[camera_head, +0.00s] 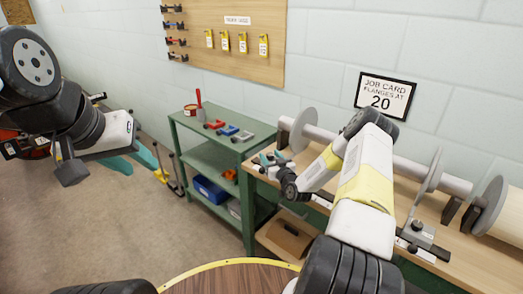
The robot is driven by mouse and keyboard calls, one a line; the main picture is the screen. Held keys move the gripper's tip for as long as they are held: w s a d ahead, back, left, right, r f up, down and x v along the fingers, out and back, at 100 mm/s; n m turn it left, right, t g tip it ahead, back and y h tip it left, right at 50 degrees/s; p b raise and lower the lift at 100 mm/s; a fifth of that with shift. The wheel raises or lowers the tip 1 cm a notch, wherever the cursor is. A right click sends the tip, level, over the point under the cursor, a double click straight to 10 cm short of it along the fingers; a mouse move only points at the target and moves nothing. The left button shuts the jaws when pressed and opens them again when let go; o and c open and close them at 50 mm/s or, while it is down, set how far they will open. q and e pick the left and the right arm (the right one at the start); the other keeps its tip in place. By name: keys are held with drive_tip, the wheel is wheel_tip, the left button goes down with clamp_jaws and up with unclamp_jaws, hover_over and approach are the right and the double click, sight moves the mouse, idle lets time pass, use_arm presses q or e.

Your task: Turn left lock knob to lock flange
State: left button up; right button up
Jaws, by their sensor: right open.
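A warp beam with grey disc flanges lies along the wooden bench at the right. The left flange (304,128) stands upright at the beam's left end. My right gripper (282,182) is at the bench's front edge, just below this flange, and is open. The gripper and wrist cover the area under the left flange, so I cannot make out the left lock knob clearly. Another flange (432,176) stands further right, with a grey lock block (417,233) on the rail in front. My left gripper (72,168) is raised at the far left, away from the bench; its jaws are unclear.
A green shelf cart (212,158) with small tools stands left of the bench (483,252). A job card (385,95) on the wall reads flanges at 20. A round wooden table top (228,280) is at the bottom.

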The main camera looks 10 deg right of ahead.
clamp_jaws()
drive_tip(key=shift+a+m+h, duration=0.2)
drive_tip(key=shift+m+h, duration=0.3)
drive_tip(key=shift+h, duration=0.1)
drive_tip(key=shift+d+m+h, duration=0.15)
drive_tip(key=shift+m+h, duration=0.15)
drive_tip(key=shift+h, duration=0.3)
unclamp_jaws()
drive_tip(key=shift+s+d, duration=0.15)
drive_tip(key=shift+s, duration=1.85)
drive_tip(key=shift+s+d, duration=0.1)
drive_tip(key=shift+s, duration=1.85)
